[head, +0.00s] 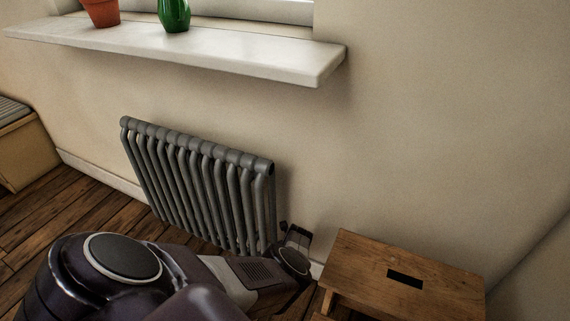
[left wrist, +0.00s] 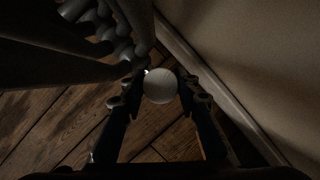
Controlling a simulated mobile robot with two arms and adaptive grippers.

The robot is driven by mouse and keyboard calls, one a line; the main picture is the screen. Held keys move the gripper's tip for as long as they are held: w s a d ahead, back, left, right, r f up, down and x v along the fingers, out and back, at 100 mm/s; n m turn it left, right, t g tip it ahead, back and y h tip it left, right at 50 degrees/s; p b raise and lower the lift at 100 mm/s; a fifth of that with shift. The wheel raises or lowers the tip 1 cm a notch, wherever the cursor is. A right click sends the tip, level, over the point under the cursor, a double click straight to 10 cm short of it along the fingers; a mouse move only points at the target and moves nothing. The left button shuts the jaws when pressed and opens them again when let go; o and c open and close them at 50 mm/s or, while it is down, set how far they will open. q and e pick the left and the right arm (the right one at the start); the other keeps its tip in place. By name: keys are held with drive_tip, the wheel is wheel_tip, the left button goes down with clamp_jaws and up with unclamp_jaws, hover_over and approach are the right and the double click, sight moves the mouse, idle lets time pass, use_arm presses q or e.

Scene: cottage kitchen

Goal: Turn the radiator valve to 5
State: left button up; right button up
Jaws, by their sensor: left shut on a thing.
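The grey column radiator (head: 200,185) stands against the wall below the window sill. It also shows at the upper left of the left wrist view (left wrist: 85,35). The round white valve knob (left wrist: 159,87) sits between the two fingers of my left gripper (left wrist: 157,90) in the left wrist view. My left gripper is shut on the knob. In the head view my left gripper (head: 297,238) is at the radiator's lower right corner, and the knob is hidden there. I cannot read any number or mark on the knob. My right gripper is not in view.
A wooden step stool (head: 400,278) stands close to the right of my left gripper. The white sill (head: 200,52) above holds a terracotta pot (head: 101,12) and a green vase (head: 174,14). A wooden bench (head: 25,150) is at the far left.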

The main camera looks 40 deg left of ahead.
use_arm(q)
drive_tip(key=shift+r+m+t+h+p, duration=0.1)
drive_tip(key=shift+m+t+h+p, duration=0.2)
drive_tip(key=shift+m+p, duration=0.6)
drive_tip(key=shift+m+t+h+p, duration=0.3)
drive_tip(key=shift+m+p, duration=0.15)
drive_tip(key=shift+m, duration=0.65)
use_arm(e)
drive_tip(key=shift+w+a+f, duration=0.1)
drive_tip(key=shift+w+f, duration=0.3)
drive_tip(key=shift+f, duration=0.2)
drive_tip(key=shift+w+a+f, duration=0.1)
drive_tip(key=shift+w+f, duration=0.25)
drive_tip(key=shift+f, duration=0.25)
use_arm(q)
drive_tip(key=o, duration=1.2)
drive_tip(key=shift+c, duration=0.2)
